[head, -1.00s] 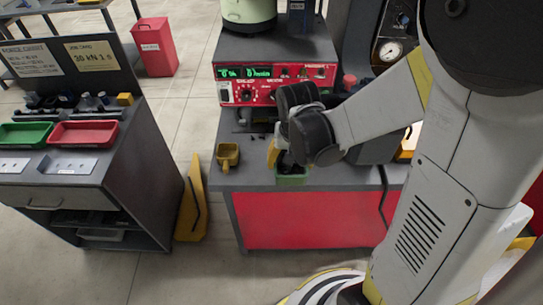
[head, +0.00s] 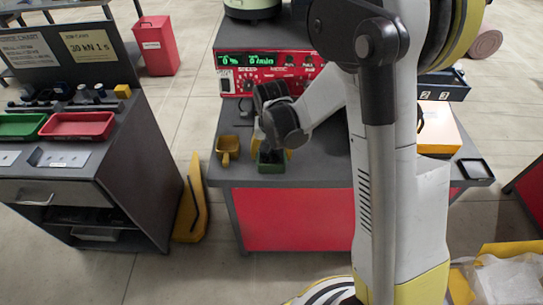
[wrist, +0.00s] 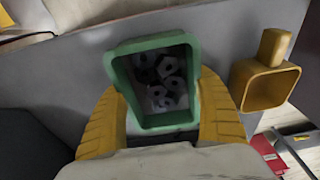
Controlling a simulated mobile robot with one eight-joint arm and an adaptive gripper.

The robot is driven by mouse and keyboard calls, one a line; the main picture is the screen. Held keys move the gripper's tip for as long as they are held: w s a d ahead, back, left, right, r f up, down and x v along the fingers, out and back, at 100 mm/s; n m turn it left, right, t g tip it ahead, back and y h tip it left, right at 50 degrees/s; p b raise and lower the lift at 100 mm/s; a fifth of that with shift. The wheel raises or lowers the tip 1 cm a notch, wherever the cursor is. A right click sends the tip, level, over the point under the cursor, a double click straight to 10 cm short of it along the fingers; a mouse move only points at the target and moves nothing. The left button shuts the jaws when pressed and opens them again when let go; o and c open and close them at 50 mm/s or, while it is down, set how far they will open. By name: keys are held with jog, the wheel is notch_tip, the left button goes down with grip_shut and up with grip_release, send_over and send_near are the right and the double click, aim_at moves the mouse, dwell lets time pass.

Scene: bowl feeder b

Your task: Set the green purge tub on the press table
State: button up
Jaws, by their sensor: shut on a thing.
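The green tub (wrist: 152,82) is an open-topped box with several grey metal nuts (wrist: 160,80) inside. My gripper (wrist: 165,125) is shut on it, with one yellow finger on each side in the wrist view. In the head view my gripper (head: 273,140) is over the front part of a grey-topped table (head: 320,172) with a red front, and the tub (head: 271,167) shows below it near the front edge. I cannot tell whether the tub touches the tabletop. No label shows which surface is the press table.
A yellow scoop (head: 228,150) lies left of the tub; the wrist view shows it at right (wrist: 268,85). A red control box (head: 265,72) stands behind. A grey bench (head: 130,150) with green (head: 22,126) and red (head: 77,125) trays stands left, across a floor gap.

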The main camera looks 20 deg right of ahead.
jog(key=shift+r, duration=0.1)
jog(key=shift+f, duration=0.2)
jog(key=o, duration=1.4)
jog(key=shift+r, duration=0.1)
notch_tip(320, 180, up, 12)
jog(key=s+p, duration=0.2)
jog(key=p, duration=0.3)
jog(key=s+d+r+n+t, duration=0.1)
jog(key=s+r+n+t, duration=0.2)
jog(key=s+r, duration=1)
jog(key=s+t, duration=0.2)
jog(key=s, duration=0.2)
jog(key=shift+n+t, duration=0.3)
jog(key=shift+w+r, duration=0.1)
